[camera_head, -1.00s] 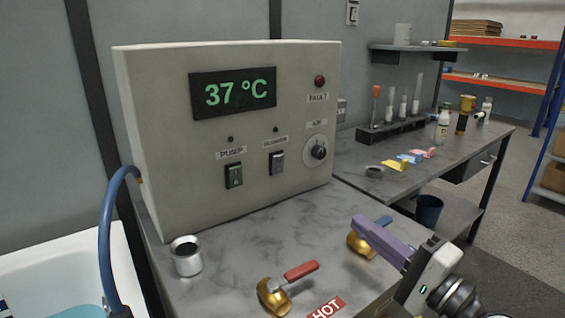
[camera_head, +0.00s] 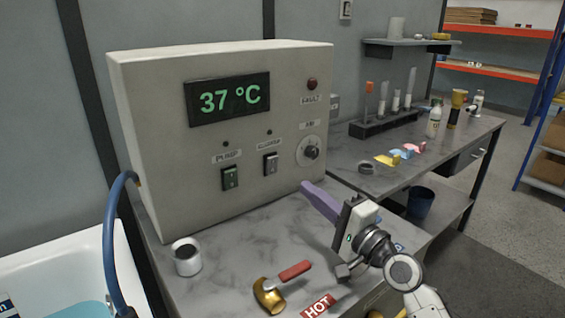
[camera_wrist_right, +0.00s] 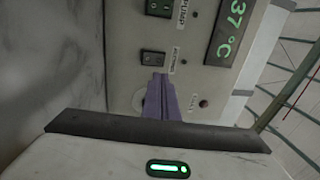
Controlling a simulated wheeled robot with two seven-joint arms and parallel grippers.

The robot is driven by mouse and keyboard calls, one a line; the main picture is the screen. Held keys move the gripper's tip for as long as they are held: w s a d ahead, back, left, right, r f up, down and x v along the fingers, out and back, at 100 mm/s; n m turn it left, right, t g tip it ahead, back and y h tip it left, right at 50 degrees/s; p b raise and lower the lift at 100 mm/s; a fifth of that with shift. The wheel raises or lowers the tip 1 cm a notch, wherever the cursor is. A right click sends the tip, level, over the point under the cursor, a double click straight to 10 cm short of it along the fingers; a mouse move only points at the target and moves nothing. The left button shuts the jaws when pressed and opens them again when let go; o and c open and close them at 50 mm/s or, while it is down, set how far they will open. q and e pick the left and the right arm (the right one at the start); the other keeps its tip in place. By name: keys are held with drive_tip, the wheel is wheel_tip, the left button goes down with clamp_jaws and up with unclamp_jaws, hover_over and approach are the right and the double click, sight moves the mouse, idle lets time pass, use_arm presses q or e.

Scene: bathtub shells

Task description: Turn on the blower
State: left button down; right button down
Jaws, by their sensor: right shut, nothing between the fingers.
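The control box (camera_head: 165,165) stands on the grey bench with a green 37 °C display. The blower switch (camera_head: 270,163), a dark rocker under its label, sits right of the pump switch (camera_head: 230,178). My right gripper (camera_head: 305,187) has purple fingers, shut and empty, in front of the box's lower right, below the dial (camera_head: 311,152). In the right wrist view the shut fingers (camera_wrist_right: 161,82) point toward the panel, close to the blower switch (camera_wrist_right: 152,58) in the picture. The exact gap to the panel cannot be told. My left gripper is not in view.
A gold valve with a red handle (camera_head: 294,271) and a HOT label stand at the bench front. A metal cup (camera_head: 186,257) is at the left, near the blue hose (camera_head: 109,245) and tub. A second bench (camera_head: 345,150) holds small items.

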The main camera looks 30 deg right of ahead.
approach(274, 160)
drive_tip(key=w, duration=0.5)
drive_tip(key=shift+w+a+r+p, duration=0.1)
drive_tip(key=shift+a+r+p, duration=0.2)
drive_tip(key=shift+a+p, duration=0.1)
drive_tip(key=shift+w+r, duration=0.1)
drive_tip(key=shift+w, duration=0.45)
